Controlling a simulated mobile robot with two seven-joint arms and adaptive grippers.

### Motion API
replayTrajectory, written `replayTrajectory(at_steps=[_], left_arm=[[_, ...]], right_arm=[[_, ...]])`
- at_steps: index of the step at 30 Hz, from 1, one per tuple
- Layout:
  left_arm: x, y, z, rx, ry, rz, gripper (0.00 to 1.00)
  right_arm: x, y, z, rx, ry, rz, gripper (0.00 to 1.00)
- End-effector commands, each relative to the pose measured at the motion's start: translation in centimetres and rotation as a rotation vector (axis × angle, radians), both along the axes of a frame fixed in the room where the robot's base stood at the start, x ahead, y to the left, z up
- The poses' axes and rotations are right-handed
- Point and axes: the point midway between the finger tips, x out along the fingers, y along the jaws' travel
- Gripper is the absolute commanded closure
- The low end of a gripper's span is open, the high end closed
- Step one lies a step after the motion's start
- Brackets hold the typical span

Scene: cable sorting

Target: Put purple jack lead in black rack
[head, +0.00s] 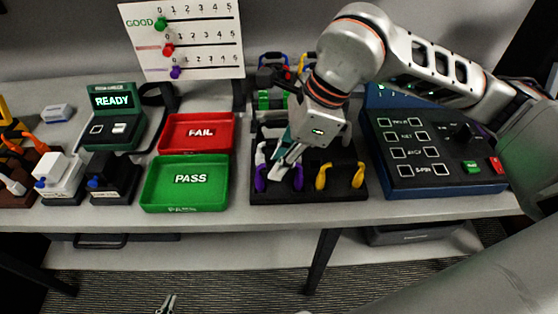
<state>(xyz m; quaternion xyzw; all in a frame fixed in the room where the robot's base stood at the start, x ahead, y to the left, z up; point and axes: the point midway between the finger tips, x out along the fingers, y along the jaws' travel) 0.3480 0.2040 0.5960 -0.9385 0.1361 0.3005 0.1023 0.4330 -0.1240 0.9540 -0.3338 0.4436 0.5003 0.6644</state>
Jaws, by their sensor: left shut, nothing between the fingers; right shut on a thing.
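The purple jack lead (298,178) is at the front left of the black rack (310,196), with its two purple ends hanging either side of my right gripper's fingertips. My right gripper (284,168) points down over the rack and is shut on the purple jack lead. The fingers hide the middle of the lead, and I cannot tell whether it rests on the rack. A yellow lead (322,178) hangs in the rack to the right of the purple one. My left gripper (167,304) is shut and empty at the bottom edge, in front of the table.
Green PASS tray (185,201) and red FAIL tray (197,119) stand left of the rack. A blue-edged button panel (430,182) stands close on its right. More leads (273,57) are behind my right arm. A READY box (113,123) is further left.

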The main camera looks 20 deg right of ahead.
Motion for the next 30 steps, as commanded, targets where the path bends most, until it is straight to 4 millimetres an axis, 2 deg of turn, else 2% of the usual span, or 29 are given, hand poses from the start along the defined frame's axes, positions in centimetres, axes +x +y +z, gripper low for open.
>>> replayTrajectory(at_steps=[14, 15, 17, 24, 27, 30], left_arm=[[-0.09, 0.00, -0.28, 0.000, 0.003, 0.000, 1.00], [-0.09, 0.00, -0.28, 0.000, 0.003, 0.000, 1.00], [-0.09, 0.00, -0.28, 0.000, 0.003, 0.000, 1.00], [-0.09, 0.00, -0.28, 0.000, 0.003, 0.000, 1.00], [-0.09, 0.00, -0.28, 0.000, 0.003, 0.000, 1.00], [-0.09, 0.00, -0.28, 0.000, 0.003, 0.000, 1.00]], right_arm=[[-0.01, -0.02, -0.24, 0.000, 0.000, 0.000, 1.00], [-0.01, -0.02, -0.24, 0.000, 0.000, 0.000, 0.81], [0.00, -0.02, -0.25, 0.000, 0.000, 0.000, 0.69], [0.00, -0.02, -0.25, 0.000, 0.000, 0.000, 0.69], [-0.01, -0.02, -0.27, 0.000, 0.000, 0.000, 0.50], [-0.01, -0.02, -0.27, 0.000, 0.000, 0.000, 0.50]])
